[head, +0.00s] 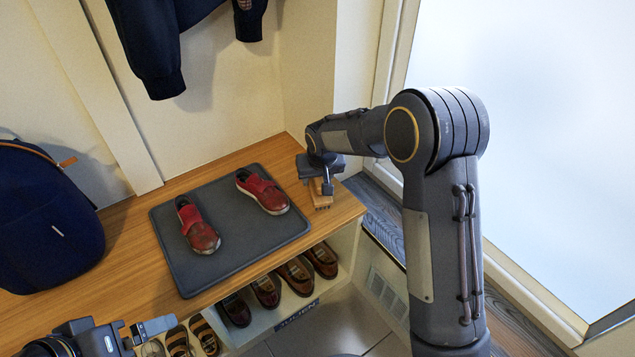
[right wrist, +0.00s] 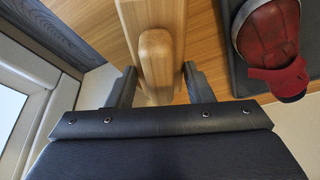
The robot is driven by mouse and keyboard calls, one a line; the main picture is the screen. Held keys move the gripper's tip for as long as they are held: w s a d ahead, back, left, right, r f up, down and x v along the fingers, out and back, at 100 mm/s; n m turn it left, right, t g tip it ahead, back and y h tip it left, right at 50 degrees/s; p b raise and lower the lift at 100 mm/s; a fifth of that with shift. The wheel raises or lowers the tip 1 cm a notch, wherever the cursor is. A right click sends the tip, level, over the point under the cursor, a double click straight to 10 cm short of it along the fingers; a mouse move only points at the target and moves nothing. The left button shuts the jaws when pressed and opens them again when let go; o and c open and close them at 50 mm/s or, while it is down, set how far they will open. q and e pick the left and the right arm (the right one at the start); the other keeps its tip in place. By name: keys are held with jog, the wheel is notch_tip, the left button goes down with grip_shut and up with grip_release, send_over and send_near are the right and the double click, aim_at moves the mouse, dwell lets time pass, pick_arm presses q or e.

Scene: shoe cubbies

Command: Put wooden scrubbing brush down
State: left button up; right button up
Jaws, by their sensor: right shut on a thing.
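The wooden scrubbing brush (head: 320,199) is at the right end of the wooden bench, with its bristle side facing down. In the right wrist view its pale wooden body (right wrist: 155,65) lies between the two fingers. My right gripper (head: 325,184) is shut on the brush; its fingers also show in the right wrist view (right wrist: 160,86). I cannot tell whether the brush touches the bench top. My left gripper (head: 140,332) is at the lower left, in front of the bench, and its jaw opening is unclear.
The bench top (head: 130,255) carries a dark mat (head: 228,228) with a left red shoe (head: 200,232) and a right red shoe (head: 262,192). A navy bag (head: 45,220) stands left. Cubbies with several shoes are below. Bare wood lies between mat and brush.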

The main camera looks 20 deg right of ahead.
jog(key=shift+f, duration=0.4)
jog(key=shift+f, duration=0.2)
jog(key=o, duration=1.1)
jog(key=p+v, duration=0.4)
jog(key=v, duration=0.7)
jog(key=shift+r, duration=0.35)
jog(key=shift+s+r, duration=0.25)
jog(key=shift+r, duration=0.1)
